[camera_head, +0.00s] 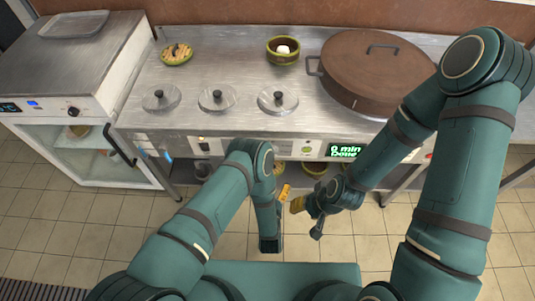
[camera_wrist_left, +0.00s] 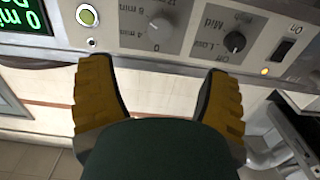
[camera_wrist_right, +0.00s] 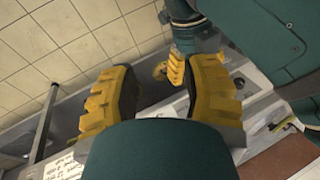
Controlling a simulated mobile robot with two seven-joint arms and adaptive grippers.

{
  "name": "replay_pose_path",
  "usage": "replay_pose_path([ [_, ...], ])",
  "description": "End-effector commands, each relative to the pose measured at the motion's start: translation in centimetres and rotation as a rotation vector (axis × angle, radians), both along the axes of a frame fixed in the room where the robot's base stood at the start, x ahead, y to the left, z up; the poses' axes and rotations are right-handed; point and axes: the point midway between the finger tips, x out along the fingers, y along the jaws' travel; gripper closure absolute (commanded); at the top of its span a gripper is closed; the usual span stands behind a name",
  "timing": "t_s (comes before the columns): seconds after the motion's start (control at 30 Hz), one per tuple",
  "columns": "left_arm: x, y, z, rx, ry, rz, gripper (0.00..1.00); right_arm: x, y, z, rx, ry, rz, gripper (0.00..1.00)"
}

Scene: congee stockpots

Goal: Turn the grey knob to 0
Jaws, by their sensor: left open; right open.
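The grey knob (camera_wrist_left: 160,30) is on the metal control panel at the top of the left wrist view, among minute markings that appear upside down. Its exact setting is too small to read. My left gripper (camera_wrist_left: 160,100) is open and empty, its yellow fingers apart below the panel and not touching the knob. In the head view my left gripper (camera_head: 284,193) is only partly visible in front of the counter. My right gripper (camera_head: 305,215) is open and empty close to it, away from the panel; its fingers also show in the right wrist view (camera_wrist_right: 160,95).
A black knob (camera_wrist_left: 234,42) and a round green button (camera_wrist_left: 87,16) flank the grey knob. The green display (camera_head: 345,150) reads "0 min Done". A large brown lidded pot (camera_head: 375,75), a bowl (camera_head: 284,50) and several lids stand on the counter. My two grippers are near each other.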

Motion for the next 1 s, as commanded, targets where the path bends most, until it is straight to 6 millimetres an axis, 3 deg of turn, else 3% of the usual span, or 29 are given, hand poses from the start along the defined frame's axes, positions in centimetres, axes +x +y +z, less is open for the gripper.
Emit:
replay_pose_path([
  [0.33, 2.9, 0.3, -0.5, -0.005, -0.001, 0.007, 0.22, 0.7, -0.1, -3.9, -0.003, -0.015, -0.004, 0.53],
  [0.7, 10.2, 0.1, 0.0, -0.002, -0.003, 0.002, 0.22, 0.9, -0.1, -4.8, -0.004, -0.022, -0.005, 0.53],
  [1.0, 13.4, 0.1, 0.0, -0.002, 0.001, 0.001, 0.22, 1.1, -0.2, -5.4, -0.005, -0.026, -0.006, 0.53],
])
